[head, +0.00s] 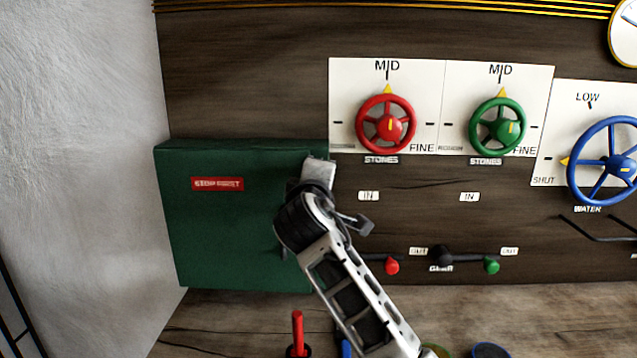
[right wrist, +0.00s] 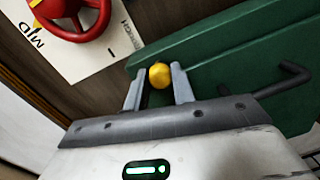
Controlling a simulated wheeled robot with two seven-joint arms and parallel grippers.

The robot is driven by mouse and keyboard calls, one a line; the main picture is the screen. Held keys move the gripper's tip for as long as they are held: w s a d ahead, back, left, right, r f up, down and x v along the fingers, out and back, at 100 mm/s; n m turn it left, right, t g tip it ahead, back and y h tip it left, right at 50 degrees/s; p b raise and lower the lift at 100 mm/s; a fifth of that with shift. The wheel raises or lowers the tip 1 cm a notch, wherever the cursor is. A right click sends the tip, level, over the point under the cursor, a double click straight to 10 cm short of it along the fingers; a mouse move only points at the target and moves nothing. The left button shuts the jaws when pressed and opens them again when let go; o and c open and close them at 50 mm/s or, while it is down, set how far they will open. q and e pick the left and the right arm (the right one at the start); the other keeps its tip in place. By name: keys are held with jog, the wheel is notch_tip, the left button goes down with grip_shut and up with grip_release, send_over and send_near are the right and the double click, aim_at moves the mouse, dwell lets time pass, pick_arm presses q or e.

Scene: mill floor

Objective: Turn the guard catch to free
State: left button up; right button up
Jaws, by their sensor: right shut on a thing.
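A dark green guard box (head: 225,235) with a red label (head: 217,184) hangs on the wooden panel at the left of the head view. In the right wrist view, the green guard (right wrist: 225,45) lies behind my fingers. The catch shows there as a round yellow knob (right wrist: 159,75). My right gripper (right wrist: 158,72) is shut on this yellow knob, one finger on each side. In the head view my right arm covers the guard's right edge and hides the knob and fingertips. Which way the catch is turned cannot be told. My left gripper is not in view.
A red handwheel (head: 386,123), a green handwheel (head: 497,125) and a blue handwheel (head: 608,161) are on the panel to the right. Below are levers with a red knob (head: 392,266) and a green knob (head: 491,266). A red upright handle (head: 298,330) stands low in front.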

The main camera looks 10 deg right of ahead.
pick_arm(q)
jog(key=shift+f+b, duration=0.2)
jog(key=shift+b, duration=0.2)
pick_arm(e)
jog(key=shift+f+m+y, duration=0.15)
jog(key=shift+m+y, duration=0.35)
jog(key=shift+m, duration=2.5)
jog(key=o, duration=1)
jog(key=shift+s, duration=0.1)
pick_arm(q)
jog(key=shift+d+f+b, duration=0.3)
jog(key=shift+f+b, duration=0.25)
jog(key=shift+b, duration=0.9)
pick_arm(e)
jog(key=shift+v, duration=7.9)
